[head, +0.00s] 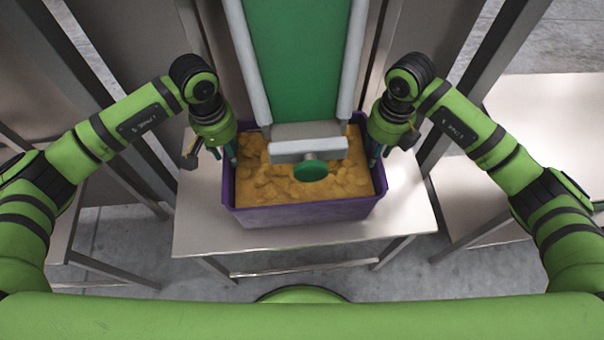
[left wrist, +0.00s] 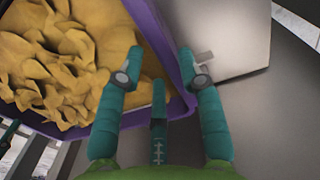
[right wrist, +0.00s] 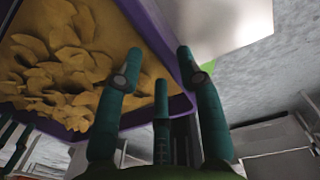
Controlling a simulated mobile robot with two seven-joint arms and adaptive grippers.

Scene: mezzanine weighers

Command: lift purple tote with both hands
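The purple tote (head: 303,212) stands on a pale table below the green chute, filled with yellow-orange chip-like pieces (head: 330,182). My left gripper (head: 226,160) is at the tote's left side wall, pointing down. In the left wrist view its fingers (left wrist: 160,62) are spread apart, with the purple rim (left wrist: 150,22) running between them. My right gripper (head: 380,155) is at the right side wall in the same way. In the right wrist view its fingers (right wrist: 160,62) are also apart, with the rim (right wrist: 146,28) between them. Contact with the walls cannot be told.
A green chute (head: 300,60) with grey side rails and a metal end piece (head: 308,150) hangs over the tote's middle and back. The table (head: 200,225) has bare room in front and at both sides. Steel posts and other tables stand left and right.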

